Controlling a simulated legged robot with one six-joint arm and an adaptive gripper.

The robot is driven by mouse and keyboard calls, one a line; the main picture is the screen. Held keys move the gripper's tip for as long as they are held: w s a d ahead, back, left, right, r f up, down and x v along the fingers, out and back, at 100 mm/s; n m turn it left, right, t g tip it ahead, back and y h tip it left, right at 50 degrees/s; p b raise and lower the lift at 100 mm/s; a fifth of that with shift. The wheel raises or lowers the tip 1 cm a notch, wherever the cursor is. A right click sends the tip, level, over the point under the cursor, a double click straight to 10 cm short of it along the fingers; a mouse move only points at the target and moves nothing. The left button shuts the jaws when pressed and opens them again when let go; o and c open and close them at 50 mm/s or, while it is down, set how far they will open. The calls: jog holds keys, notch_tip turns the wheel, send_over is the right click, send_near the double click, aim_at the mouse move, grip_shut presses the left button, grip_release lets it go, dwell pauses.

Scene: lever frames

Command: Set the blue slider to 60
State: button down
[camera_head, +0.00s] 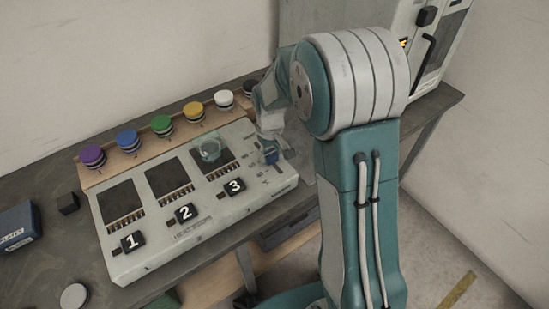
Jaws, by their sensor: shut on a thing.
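The blue slider (270,155) is a small blue knob near the right end of the pale control panel (210,222). My gripper (272,143) is over it, pointing down, and is shut on the blue slider. The gripper partly hides the slider's track. Small scale marks show beside the track, but they are too small to read, so I cannot tell the slider's value.
The panel has dark plates numbered 1 (130,241), 2 and 3, with a clear glass vessel (210,148) on the third. Several coloured-lid jars, such as the yellow one (193,110), stand behind on a wooden rack. A blue box (18,228) is far left.

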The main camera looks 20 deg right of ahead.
jog(key=shift+w+a+f, duration=0.15)
jog(key=shift+w+a, duration=0.1)
jog(key=shift+w, duration=0.35)
jog(key=shift+c, duration=0.8)
grip_release()
notch_tip(320, 180, up, 12)
jog(key=shift+w, duration=0.15)
